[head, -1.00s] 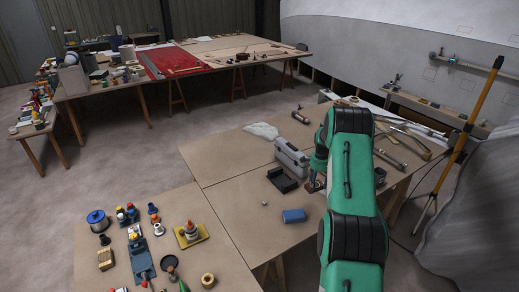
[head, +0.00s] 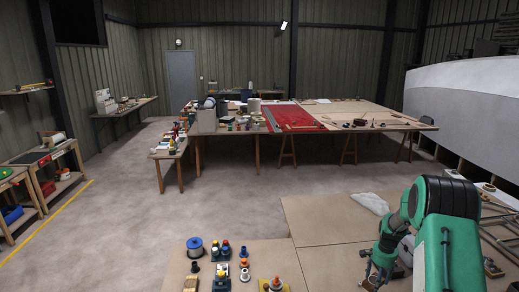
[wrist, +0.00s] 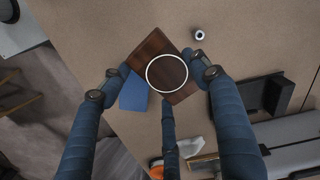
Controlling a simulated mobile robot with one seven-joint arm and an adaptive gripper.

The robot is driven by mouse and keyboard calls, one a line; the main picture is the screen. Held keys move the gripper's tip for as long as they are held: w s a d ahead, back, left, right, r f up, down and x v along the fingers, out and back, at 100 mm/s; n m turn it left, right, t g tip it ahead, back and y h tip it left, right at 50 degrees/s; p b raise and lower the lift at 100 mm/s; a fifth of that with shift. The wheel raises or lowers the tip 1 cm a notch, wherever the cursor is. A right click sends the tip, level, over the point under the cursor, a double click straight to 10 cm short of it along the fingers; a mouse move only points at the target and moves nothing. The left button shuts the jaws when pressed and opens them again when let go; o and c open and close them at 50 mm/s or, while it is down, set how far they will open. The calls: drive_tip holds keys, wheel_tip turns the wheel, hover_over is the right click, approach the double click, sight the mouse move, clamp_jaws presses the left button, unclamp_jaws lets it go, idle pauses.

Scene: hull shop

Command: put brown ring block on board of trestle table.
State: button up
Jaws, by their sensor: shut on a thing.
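The brown ring block (wrist: 150,46), a dark brown square piece with a white ring on its face, is held between the fingers of my gripper (wrist: 156,72) in the wrist view. My gripper is shut on it above the near tan worktop (wrist: 100,30). In the head view my gripper (head: 374,278) is low at the right, over the near table, and the block is hard to make out there. A large trestle table (head: 360,113) stands across the room, with a pale wooden board on top and a red area at its middle.
A blue block (wrist: 133,95) and a dark tray (wrist: 278,95) lie on the worktop below my gripper. Spools and bottles stand on the front table, such as a blue spool (head: 195,247). Open floor (head: 130,240) lies at the left, before shelves and benches.

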drive_tip(key=s+a+n+b, duration=0.1)
drive_tip(key=s+a+n, duration=0.2)
drive_tip(key=a, duration=0.9)
drive_tip(key=s+a+f+n+b, duration=0.1)
drive_tip(key=s+a+n, duration=0.3)
drive_tip(key=a, duration=0.9)
drive_tip(key=s+a+f+n+b, duration=0.1)
drive_tip(key=s+a+n, duration=0.2)
drive_tip(key=a, duration=0.9)
drive_tip(key=n, duration=0.2)
drive_tip(key=shift+s+a+f+n, duration=0.2)
drive_tip(key=shift+s+a+n, duration=0.05)
drive_tip(key=shift+n, duration=0.05)
drive_tip(key=w+a+r+n+p, duration=0.1)
drive_tip(key=w+a+n, duration=0.5)
drive_tip(key=a+n, duration=0.35)
drive_tip(key=w+a+r+n+p, duration=0.1)
drive_tip(key=w+a+n, duration=0.6)
drive_tip(key=a, duration=0.4)
drive_tip(key=w+a+r+n+p, duration=0.1)
drive_tip(key=a+r+n+p, duration=0.1)
drive_tip(key=a+n, duration=1.7)
drive_tip(key=shift+a, duration=3.6)
